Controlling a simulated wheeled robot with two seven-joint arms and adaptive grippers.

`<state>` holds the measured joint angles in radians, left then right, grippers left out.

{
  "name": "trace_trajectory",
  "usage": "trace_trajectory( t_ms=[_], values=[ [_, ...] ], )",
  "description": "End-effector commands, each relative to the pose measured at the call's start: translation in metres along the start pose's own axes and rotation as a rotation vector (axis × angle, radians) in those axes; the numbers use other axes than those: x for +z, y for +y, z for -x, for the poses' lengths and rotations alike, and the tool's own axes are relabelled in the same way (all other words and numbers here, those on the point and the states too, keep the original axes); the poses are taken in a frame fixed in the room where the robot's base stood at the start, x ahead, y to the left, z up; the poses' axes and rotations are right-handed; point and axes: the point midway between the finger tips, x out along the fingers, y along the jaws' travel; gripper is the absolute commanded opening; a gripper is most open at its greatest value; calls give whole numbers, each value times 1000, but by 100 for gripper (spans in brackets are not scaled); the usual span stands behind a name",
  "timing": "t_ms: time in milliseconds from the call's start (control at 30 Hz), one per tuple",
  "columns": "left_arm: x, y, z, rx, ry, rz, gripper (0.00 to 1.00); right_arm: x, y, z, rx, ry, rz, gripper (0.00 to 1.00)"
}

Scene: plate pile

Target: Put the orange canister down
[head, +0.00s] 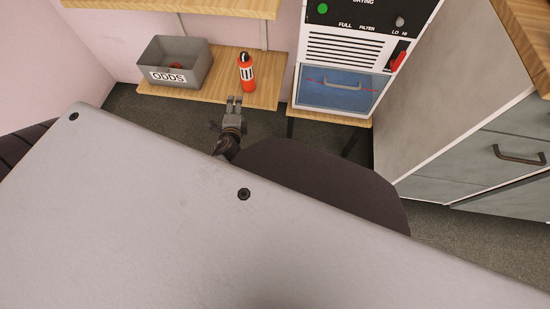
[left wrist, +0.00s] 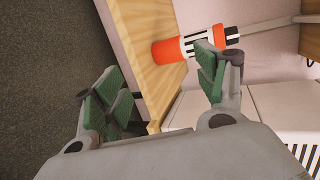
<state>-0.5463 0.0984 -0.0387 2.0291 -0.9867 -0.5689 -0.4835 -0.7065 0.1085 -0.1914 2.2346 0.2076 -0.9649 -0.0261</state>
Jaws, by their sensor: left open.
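The orange canister (head: 247,73) has a white label with black bars and a dark top. It stands upright on a low wooden shelf (head: 213,93), right of a grey bin. My left gripper (head: 234,101) is open and empty, just in front of the shelf edge and apart from the canister. In the left wrist view the canister (left wrist: 187,46) lies sideways in the picture, beyond the open green-padded fingers (left wrist: 165,88). One finger overlaps part of the canister's label in that view. My right gripper is not in view.
The grey bin labelled ODDS (head: 175,63) stands left of the canister with a small red thing inside. A white cabinet with a blue-windowed drawer (head: 337,92) stands to the right. An upper wooden shelf (head: 180,7) hangs above. Grey drawers (head: 500,158) stand far right.

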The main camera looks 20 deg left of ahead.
Motion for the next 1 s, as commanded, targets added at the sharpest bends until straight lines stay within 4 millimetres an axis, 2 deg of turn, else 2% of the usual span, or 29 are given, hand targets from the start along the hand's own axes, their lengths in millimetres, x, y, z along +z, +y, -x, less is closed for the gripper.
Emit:
trace_trajectory(
  t_ms=[267, 567, 800, 1000],
  values=[
    [-20, 37, 25, 192, 25, 338, 72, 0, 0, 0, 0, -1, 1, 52],
    [-55, 76, 63, 438, 40, 681, 72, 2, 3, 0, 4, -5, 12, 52],
    [-89, 101, 104, 663, 40, 929, 72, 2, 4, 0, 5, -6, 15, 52],
    [-120, 115, 144, 865, 32, 1112, 72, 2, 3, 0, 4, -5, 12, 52]
  ],
)
